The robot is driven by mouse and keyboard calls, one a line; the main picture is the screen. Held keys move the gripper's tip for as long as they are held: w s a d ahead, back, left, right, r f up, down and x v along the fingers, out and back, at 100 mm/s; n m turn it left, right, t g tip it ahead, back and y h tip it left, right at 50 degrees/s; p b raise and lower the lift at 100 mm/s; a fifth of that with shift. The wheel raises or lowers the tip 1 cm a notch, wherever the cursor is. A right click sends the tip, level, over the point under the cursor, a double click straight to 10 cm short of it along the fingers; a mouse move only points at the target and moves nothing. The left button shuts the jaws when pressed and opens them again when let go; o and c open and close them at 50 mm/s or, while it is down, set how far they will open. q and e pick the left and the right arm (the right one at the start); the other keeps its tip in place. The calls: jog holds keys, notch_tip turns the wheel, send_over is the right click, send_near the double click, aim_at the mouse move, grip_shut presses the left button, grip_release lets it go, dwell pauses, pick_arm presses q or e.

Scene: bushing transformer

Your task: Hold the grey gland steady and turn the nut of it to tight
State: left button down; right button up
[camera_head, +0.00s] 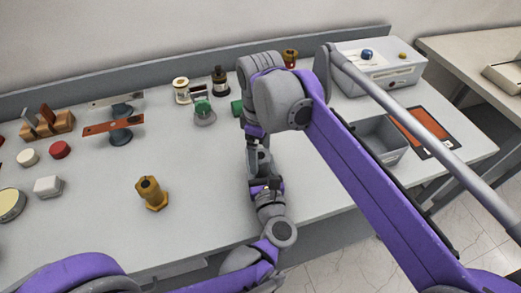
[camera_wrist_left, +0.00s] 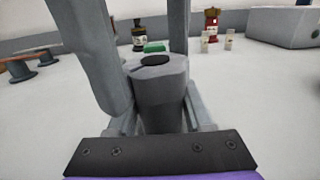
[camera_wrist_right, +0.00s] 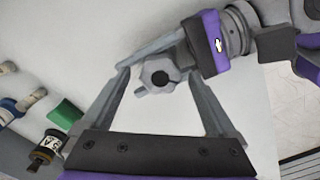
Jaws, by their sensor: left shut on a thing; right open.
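The grey gland shows in the left wrist view (camera_wrist_left: 160,90) as an upright grey cylinder with a dark round hole on top. My left gripper (camera_wrist_left: 160,112) is shut on its body. In the right wrist view the gland's nut (camera_wrist_right: 160,80) appears from above, with flats and a dark centre. My right gripper (camera_head: 258,163) points down from above, and its open fingers stand on either side of the nut with gaps visible. The left wrist view also shows these fingers coming down beside the gland. In the head view the grippers mostly hide the gland.
A brass hex fitting (camera_head: 151,193) stands on the table left of my grippers. A green-topped part (camera_head: 203,112) and small bushings stand behind. A grey bin (camera_head: 380,139) and a light box (camera_head: 378,70) are at the right. The table between the brass fitting and my grippers is clear.

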jog(key=c, duration=1.4)
jog(key=m, duration=0.5)
jog(key=shift+m, duration=0.4)
jog(key=m, duration=1.2)
jog(key=shift+m, duration=0.3)
jog(key=m, duration=0.6)
